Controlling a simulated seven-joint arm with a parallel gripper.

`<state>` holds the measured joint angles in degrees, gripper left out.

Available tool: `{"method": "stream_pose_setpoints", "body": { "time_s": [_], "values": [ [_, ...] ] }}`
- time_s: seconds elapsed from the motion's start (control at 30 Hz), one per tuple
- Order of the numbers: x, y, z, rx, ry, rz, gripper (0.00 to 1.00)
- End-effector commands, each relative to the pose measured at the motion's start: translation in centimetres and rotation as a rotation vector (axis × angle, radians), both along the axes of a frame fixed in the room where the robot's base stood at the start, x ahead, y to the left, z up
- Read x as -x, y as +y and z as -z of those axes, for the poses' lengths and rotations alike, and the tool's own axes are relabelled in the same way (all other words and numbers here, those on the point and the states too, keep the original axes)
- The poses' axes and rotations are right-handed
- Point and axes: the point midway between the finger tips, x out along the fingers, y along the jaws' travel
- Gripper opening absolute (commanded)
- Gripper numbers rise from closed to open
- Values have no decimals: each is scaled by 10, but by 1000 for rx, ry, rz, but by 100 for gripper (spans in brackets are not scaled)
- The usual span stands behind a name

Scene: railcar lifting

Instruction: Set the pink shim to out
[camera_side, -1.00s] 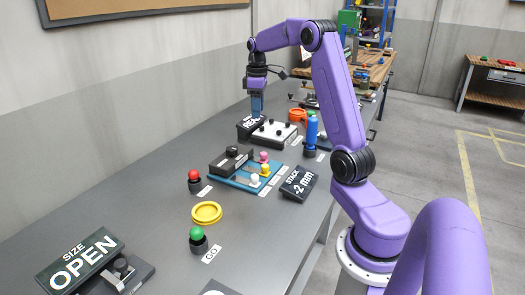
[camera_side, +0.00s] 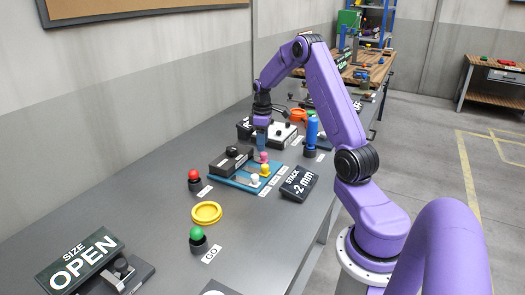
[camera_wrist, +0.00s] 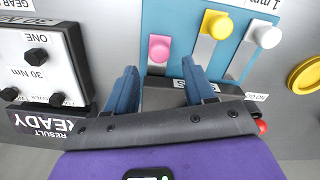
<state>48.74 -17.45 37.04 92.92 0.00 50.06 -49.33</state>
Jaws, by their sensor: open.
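The pink shim (camera_wrist: 159,48) is a pink knob on a slider in the blue shim panel (camera_wrist: 185,14), at the top middle of the wrist view. In the side view the pink knob (camera_side: 262,156) sits at the far end of the row, beyond the yellow one (camera_side: 265,169). My gripper (camera_wrist: 162,75) is open and empty, with blue fingers on either side of a line below the pink knob. In the side view my gripper (camera_side: 262,148) hangs down over the far end of the panel, close to the pink knob. I cannot tell whether it touches anything.
Yellow (camera_wrist: 217,24) and white (camera_wrist: 264,34) knobs stand right of the pink one. A white box with black knobs (camera_wrist: 35,55) is at left. A yellow ring (camera_wrist: 306,75) is at right.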

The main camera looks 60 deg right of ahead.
Motion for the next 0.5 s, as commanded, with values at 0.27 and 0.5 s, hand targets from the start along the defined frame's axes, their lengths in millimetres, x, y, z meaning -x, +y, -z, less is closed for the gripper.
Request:
{"method": "stream_pose_setpoints", "body": {
  "time_s": [0.27,0.5],
  "values": [
    [0,0,35,-1,1,0,54],
    [0,0,42,0,0,1,54]
  ]
}}
